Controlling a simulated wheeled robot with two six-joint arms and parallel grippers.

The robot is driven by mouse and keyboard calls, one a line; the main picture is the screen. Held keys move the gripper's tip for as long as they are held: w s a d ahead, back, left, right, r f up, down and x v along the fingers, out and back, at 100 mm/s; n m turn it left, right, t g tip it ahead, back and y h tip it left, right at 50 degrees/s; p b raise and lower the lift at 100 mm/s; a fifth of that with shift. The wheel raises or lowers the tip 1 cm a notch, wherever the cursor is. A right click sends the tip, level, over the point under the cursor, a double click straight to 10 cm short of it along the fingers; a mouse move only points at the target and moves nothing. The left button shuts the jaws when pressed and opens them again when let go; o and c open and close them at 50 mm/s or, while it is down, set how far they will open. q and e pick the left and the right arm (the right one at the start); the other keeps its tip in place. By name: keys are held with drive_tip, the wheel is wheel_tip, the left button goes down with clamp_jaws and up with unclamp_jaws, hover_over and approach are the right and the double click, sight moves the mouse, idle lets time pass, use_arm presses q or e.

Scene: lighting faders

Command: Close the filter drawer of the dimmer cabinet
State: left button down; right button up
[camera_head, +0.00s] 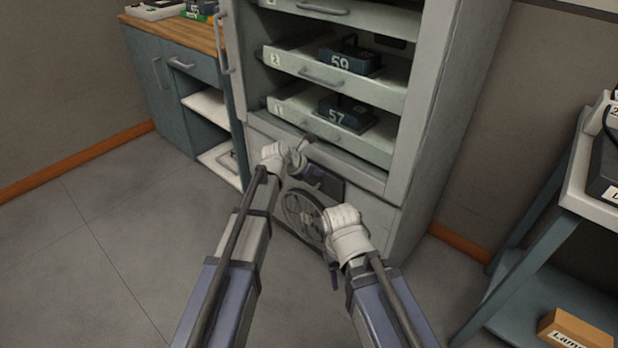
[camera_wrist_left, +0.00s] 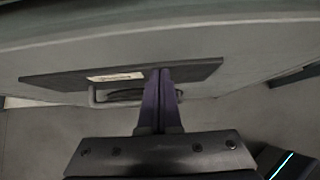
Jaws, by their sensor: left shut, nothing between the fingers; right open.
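The dimmer cabinet (camera_head: 405,210) stands ahead, with a dark panel (camera_head: 331,187) low on its front, which I take to be the filter drawer front. In the left wrist view the dark panel (camera_wrist_left: 205,70) carries a small pale label and a loop handle (camera_wrist_left: 95,99) below it. My left gripper (camera_head: 318,177) is shut and empty in front of the panel; in the wrist view its fingertips (camera_wrist_left: 160,72) overlap the panel, and contact is unclear. How far the drawer stands out is unclear. My right gripper (camera_head: 334,272) is open, lower and to the right, its fingers mostly hidden.
Shelf trays above hold dark modules marked 59 (camera_head: 350,60) and 57 (camera_head: 345,115). A round fan grille (camera_head: 303,214) lies below the panel. A wooden-topped bench (camera_head: 170,30) stands left, a trolley (camera_head: 545,235) right. The floor at left is clear.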

use_arm(q)
drive_tip(key=shift+w+d, duration=0.15)
drive_tip(key=shift+w, duration=0.05)
drive_tip(key=s+a+r+p, duration=0.7)
drive_tip(key=s, duration=0.2)
use_arm(e)
wheel_tip(320, 180, up, 7)
drive_tip(key=shift+s+d, duration=0.2)
drive_tip(key=shift+d, duration=0.15)
use_arm(q)
drive_tip(key=shift+a, duration=0.1)
drive_tip(key=shift+s, duration=0.1)
